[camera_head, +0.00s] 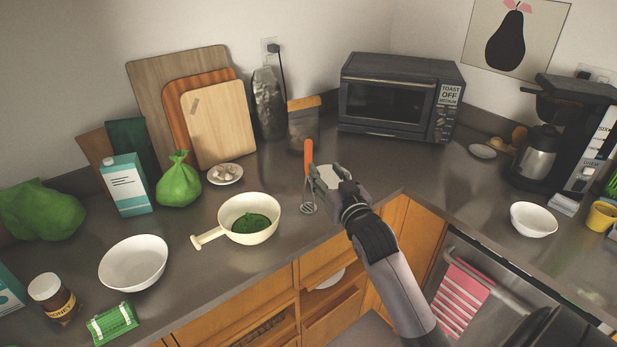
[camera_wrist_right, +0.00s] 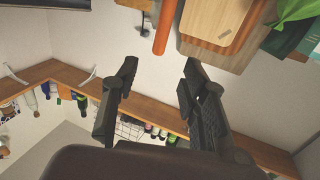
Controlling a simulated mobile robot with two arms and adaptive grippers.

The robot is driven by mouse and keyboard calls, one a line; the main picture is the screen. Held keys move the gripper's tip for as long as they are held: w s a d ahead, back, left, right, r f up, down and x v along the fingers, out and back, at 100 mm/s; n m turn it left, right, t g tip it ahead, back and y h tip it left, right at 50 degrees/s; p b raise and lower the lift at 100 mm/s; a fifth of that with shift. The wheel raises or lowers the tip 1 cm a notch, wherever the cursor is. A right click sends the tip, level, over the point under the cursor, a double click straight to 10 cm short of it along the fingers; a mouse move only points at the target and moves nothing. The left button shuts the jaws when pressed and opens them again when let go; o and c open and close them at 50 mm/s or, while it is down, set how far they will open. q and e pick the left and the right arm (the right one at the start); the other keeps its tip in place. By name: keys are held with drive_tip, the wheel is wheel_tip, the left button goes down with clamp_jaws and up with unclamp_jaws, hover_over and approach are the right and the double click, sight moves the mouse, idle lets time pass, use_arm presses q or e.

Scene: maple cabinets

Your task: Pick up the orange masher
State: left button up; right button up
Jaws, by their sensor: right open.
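The orange masher (camera_head: 308,158) stands upright, with its orange handle up and its metal mashing head (camera_head: 309,208) low over the counter beside the white pan. My right gripper (camera_head: 318,178) is open and empty, close to the masher on its right, and hides part of the shaft. In the right wrist view, the orange handle (camera_wrist_right: 164,28) shows beyond the tips of my open fingers (camera_wrist_right: 158,75), roughly in line with the gap between them. I cannot tell whether the gripper touches the masher. My left gripper is not in view.
A white pan (camera_head: 263,233) with green food stands left of the masher. A jar with a brown lid (camera_head: 303,128) and a toaster oven (camera_head: 388,100) stand behind. Cutting boards (camera_head: 222,125) lean on the wall.

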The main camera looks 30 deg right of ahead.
sight(310, 151)
drive_tip(key=p+x, duration=0.1)
drive_tip(key=x, duration=0.6)
drive_tip(key=shift+w+p, duration=0.35)
drive_tip(key=p+x, duration=0.2)
drive_tip(key=x, duration=0.2)
drive_tip(key=shift+w+f, duration=0.15)
drive_tip(key=shift+w, duration=0.1)
drive_tip(key=shift+w+d+f, duration=0.1)
drive_tip(key=shift+w+d, duration=0.05)
drive_tip(key=shift+w, duration=0.2)
drive_tip(key=shift+s, duration=0.1)
drive_tip(key=shift+c, duration=0.5)
clamp_jaws()
